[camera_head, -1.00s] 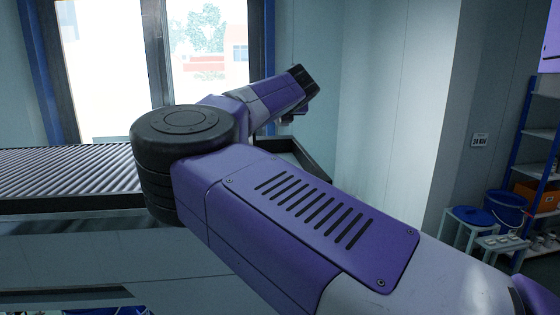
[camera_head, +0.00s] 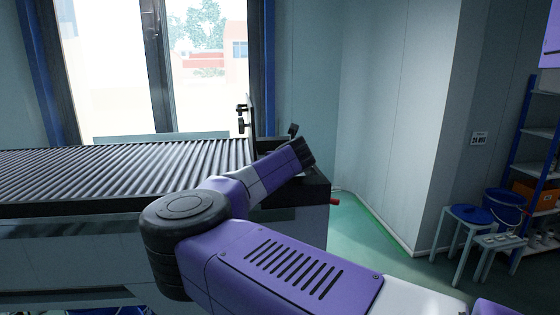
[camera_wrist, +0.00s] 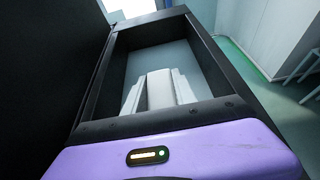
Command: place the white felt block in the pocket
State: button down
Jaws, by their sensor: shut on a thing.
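In the wrist view my gripper (camera_wrist: 159,92) is shut on a pale block, which I take for the white felt block (camera_wrist: 160,88), between two light fingers. Beyond and around them is a pale floor inside a black-rimmed frame (camera_wrist: 98,82). I cannot tell whether this is the pocket, or whether the block touches its floor. In the head view the wrist end of my arm is over the dark fixture (camera_head: 318,192) at the right end of the ribbed bed. My fingers and the block are hidden there.
A dark upright panel with small clamps (camera_head: 243,118) stands behind my wrist. The ribbed bed (camera_head: 120,168) runs left below the window. Green floor lies right of the fixture, with stools (camera_head: 465,218), a blue bucket (camera_head: 503,208) and a shelf farther right.

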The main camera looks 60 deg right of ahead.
jog(key=c, duration=1)
grip_release()
jog(key=shift+f, duration=0.1)
jog(key=shift+r, duration=0.2)
jog(key=b+v, duration=0.3)
jog(key=v, duration=0.9)
jog(key=shift+n, duration=0.3)
